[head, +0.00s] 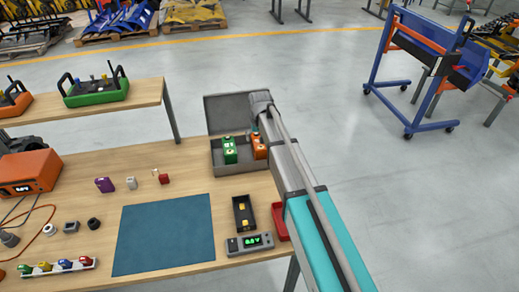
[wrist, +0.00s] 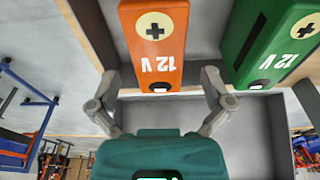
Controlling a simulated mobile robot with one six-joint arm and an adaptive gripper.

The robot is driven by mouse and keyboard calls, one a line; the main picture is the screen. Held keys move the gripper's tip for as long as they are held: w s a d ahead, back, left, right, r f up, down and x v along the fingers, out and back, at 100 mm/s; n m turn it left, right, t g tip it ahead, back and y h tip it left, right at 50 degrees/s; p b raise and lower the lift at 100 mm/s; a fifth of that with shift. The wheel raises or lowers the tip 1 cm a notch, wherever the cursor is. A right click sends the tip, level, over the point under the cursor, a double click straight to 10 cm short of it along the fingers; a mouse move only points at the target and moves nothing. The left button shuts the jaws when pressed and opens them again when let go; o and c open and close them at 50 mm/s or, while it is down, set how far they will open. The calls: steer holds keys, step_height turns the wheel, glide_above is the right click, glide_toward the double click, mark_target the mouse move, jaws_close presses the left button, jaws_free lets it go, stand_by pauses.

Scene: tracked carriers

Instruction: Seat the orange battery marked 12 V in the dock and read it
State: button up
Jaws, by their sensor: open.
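The orange battery (head: 259,148) sits in a grey open case at the back right of the bench. In the wrist view the orange battery (wrist: 152,50) shows a plus sign and 12 V, upside down. My gripper (wrist: 161,76) is open, its fingers apart on either side of the near end of the orange battery; I cannot tell if they touch it. In the head view my arm hides most of the gripper (head: 257,128). The dock (head: 237,226) is a black tray with yellow contacts, holding no battery. Its meter (head: 234,246) shows green digits, seemingly 0.0 V.
A green battery (head: 230,150), also marked 12 V in the wrist view (wrist: 262,40), stands left of the orange one. The case (head: 229,186) has a raised lid behind. A red tray (head: 279,220) is right of the dock. A blue mat (head: 163,233) lies clear.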

steer(key=shift+f, duration=0.1)
steer(key=shift+w+f+b, duration=0.2)
steer(key=shift+f+b, duration=1.05)
steer(key=shift+b, duration=0.05)
steer(key=shift+w+f+b, duration=0.2)
steer(key=shift+f+b, duration=1.05)
steer(key=c, duration=1.3)
steer(key=shift+o, duration=0.2)
steer(key=shift+r, duration=0.2)
steer(key=shift+r+p, duration=1.2)
steer(key=shift+p, duration=0.2)
steer(key=s+r+p, duration=0.1)
steer(key=r+p, duration=0.1)
steer(key=s+r+p, duration=0.4)
steer(key=shift+d+r, duration=0.25)
steer(key=shift+d, duration=0.1)
steer(key=s+d+r+p, duration=0.1)
steer(key=s+r+p, duration=0.2)
steer(key=s, duration=0.5)
steer(key=shift+s+d+r+p, duration=0.15)
steer(key=shift+s+r+p, duration=0.25)
steer(key=shift+p, duration=0.25)
